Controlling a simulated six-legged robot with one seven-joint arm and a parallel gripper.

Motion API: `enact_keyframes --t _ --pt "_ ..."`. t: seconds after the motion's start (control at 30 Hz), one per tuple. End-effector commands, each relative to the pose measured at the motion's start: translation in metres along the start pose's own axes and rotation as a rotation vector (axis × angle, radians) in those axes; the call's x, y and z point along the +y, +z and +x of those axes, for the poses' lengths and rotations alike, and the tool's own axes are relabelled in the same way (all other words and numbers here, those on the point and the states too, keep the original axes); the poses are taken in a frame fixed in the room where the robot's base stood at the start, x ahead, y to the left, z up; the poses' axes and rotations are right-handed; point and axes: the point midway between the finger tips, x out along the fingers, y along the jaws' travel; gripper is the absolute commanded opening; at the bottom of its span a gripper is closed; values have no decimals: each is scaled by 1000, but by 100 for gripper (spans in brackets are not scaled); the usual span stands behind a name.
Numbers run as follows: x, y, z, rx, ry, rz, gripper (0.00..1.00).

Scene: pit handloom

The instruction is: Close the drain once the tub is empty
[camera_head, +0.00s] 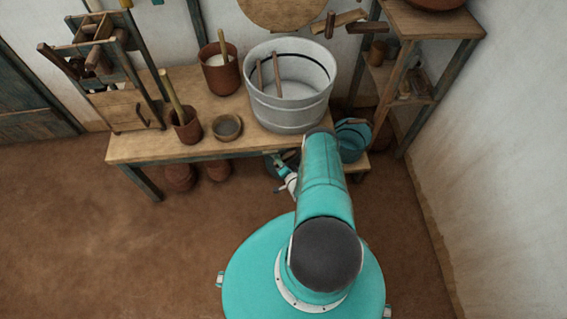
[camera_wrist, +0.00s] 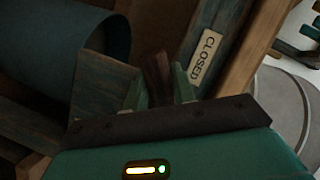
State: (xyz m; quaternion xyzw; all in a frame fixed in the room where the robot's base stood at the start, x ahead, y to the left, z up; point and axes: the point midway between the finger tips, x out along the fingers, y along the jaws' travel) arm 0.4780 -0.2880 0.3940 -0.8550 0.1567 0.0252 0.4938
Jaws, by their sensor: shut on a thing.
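The pale grey tub (camera_head: 290,119) stands on the wooden bench. Two wooden sticks lean inside it, and its inner floor looks whitish; I cannot tell whether liquid is in it. In the wrist view, my gripper (camera_wrist: 160,88) is shut on a dark brown handle (camera_wrist: 157,68), which stands up between the fingers. A pale label reading "CLOSED" (camera_wrist: 205,58) is on the wood just right of the handle. The handle's base and the drain outlet are hidden.
A teal bucket (camera_head: 351,146) stands low at the bench's right end. Brown pots (camera_head: 219,74), (camera_head: 187,126) and a small bowl (camera_head: 227,128) sit left of the tub. Shelves (camera_head: 405,85) stand at the right wall. The floor at left is clear.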

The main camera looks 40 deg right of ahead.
Motion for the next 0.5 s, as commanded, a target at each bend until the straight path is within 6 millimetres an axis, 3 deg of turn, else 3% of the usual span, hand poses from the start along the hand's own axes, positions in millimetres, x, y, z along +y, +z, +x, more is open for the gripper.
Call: enact_keyframes --t 0.5 --pt "-16 -2 0 6 -82 196 0"
